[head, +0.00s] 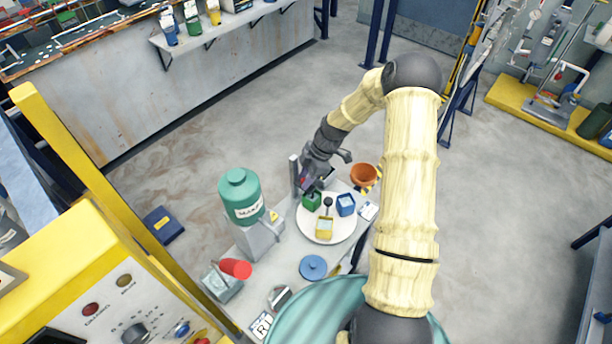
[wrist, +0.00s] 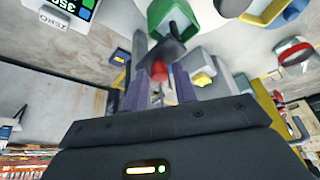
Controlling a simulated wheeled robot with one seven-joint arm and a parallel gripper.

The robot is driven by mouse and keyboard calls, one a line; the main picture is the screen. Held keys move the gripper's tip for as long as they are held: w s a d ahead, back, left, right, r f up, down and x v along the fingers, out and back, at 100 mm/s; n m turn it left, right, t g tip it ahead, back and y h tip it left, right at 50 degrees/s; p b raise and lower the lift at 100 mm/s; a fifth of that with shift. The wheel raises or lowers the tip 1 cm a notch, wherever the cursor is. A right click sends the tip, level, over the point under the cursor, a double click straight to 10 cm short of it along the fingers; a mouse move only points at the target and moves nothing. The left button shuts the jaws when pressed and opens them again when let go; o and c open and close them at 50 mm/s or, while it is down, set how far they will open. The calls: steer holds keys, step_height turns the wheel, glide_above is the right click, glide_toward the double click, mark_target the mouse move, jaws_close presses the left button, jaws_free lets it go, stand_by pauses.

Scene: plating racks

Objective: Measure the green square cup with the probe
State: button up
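The green square cup (head: 311,201) stands on a round white plate (head: 308,228), at its far left side, with a blue cup (head: 346,204) and a yellow cup (head: 324,229). My gripper (head: 309,181) is just above and behind the green cup. In the wrist view the green cup (wrist: 175,20) is at the top, just beyond the fingertips. My gripper (wrist: 160,80) appears closed on a dark grey piece with a red part, seemingly the probe (wrist: 165,50). Its tip is close to the green cup; I cannot tell whether they touch.
A grey post (head: 294,176) stands left of my gripper. A teal-topped machine (head: 240,195) is left of the plate, an orange bowl (head: 364,175) behind right, and a blue lid (head: 313,267) in front. A display (wrist: 75,8) shows in the wrist view.

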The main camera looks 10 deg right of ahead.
jaws_close()
step_height(320, 180, up, 6)
steer(key=shift+p, duration=0.35)
steer(key=shift+w, duration=0.15)
steer(key=shift+c, duration=0.2)
jaws_free()
steer(key=shift+o, duration=0.2)
